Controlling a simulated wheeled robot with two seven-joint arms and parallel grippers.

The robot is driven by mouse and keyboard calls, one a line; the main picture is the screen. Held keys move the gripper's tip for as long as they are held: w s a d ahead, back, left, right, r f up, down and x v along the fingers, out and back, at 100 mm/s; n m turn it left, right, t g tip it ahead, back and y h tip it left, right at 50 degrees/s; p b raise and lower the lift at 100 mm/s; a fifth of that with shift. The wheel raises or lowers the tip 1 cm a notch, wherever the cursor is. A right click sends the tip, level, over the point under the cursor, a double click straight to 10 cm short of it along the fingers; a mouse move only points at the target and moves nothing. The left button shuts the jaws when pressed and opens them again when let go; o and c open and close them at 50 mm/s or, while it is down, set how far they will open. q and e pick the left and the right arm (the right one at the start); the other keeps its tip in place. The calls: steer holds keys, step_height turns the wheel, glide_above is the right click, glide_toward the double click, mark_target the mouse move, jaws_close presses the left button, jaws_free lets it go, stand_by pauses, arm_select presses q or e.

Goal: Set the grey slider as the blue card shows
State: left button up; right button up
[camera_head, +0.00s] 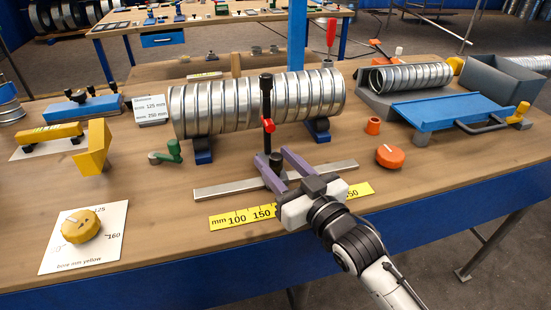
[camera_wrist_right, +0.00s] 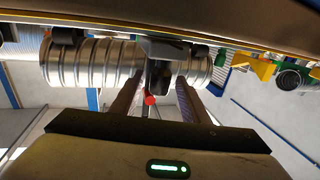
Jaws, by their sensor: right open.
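A grey rail (camera_head: 225,187) lies on the bench, with a yellow millimetre scale (camera_head: 228,219) in front of it. A dark post with a red part (camera_head: 267,125) rises at the rail, before the silver spiral duct. A dark knob (camera_head: 276,160), perhaps the grey slider's, shows at its foot; the slider's body is hidden. My right gripper (camera_head: 271,162) is open, its purple fingers around the knob; contact cannot be told. In the wrist view a dark part (camera_wrist_right: 160,75) shows between the fingers. A pale card (camera_head: 151,109) reads "Distance" and "250 mm"; no plainly blue card shows. My left gripper is out of view.
The silver duct (camera_head: 205,105) rests on blue supports (camera_head: 203,150) just behind the rail. A yellow dial (camera_head: 81,226) on a white plate is at front left. An orange knob (camera_head: 390,156) and a blue tray (camera_head: 452,109) lie to the right.

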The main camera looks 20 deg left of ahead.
steer(key=shift+w+a, duration=0.25)
steer(key=shift+a, duration=0.05)
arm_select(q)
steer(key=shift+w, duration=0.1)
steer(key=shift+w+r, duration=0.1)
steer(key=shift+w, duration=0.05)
arm_select(e)
steer(key=shift+c, duration=0.3)
jaws_close()
steer(key=shift+w+d, duration=0.75)
steer(key=shift+d, duration=0.35)
steer(key=shift+w+d, duration=0.7)
steer(key=shift+d, duration=0.35)
steer(key=shift+o, duration=0.3)
jaws_free()
steer(key=shift+s, duration=0.1)
